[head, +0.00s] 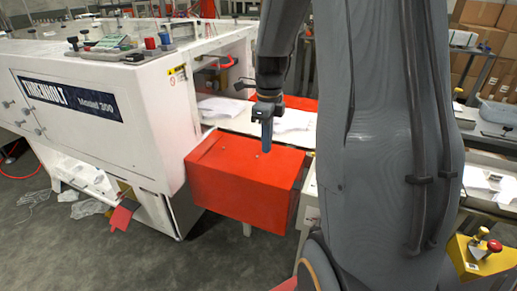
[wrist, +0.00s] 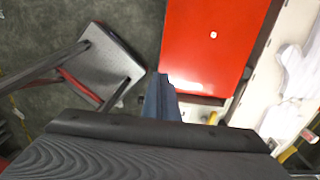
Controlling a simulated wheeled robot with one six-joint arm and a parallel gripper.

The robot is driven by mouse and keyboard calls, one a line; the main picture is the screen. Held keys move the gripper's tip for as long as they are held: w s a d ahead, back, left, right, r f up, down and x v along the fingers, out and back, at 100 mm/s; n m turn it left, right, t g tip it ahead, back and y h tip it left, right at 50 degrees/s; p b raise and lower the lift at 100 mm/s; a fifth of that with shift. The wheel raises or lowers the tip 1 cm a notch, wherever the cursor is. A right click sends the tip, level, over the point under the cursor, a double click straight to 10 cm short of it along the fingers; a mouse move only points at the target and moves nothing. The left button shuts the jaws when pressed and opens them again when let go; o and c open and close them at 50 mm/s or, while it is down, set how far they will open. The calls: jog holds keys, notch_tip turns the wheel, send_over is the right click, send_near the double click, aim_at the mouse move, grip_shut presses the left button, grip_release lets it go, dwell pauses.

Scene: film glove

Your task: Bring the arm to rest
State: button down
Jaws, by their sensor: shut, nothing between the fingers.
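My gripper (head: 267,137) points down in the head view, its fingers together and empty. It appears in front of the red box-shaped housing (head: 240,165) of the machine. In the wrist view my gripper (wrist: 160,85) shows as dark blue fingers at the lower left corner of the red housing (wrist: 213,45). I cannot tell the exact gap between the fingertips and the housing. My grey arm fills much of the right half of the head view.
A large white machine (head: 120,125) stands on the left. White film pieces (head: 222,106) lie on its conveyor behind the red housing. A chair-like frame (wrist: 105,65) stands on the floor. A yellow box with a red button (head: 478,255) is at lower right. Cardboard boxes (head: 485,40) are stacked behind.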

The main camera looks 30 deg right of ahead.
jog(key=s+a+n, duration=0.7)
jog(key=a+n, duration=0.1)
jog(key=n, duration=0.6)
jog(key=s+a+f+n, duration=0.1)
jog(key=s+a+n, duration=0.7)
jog(key=n, duration=0.6)
jog(key=shift+a+t, duration=0.15)
jog(key=shift+t, duration=0.15)
jog(key=shift+f, duration=0.1)
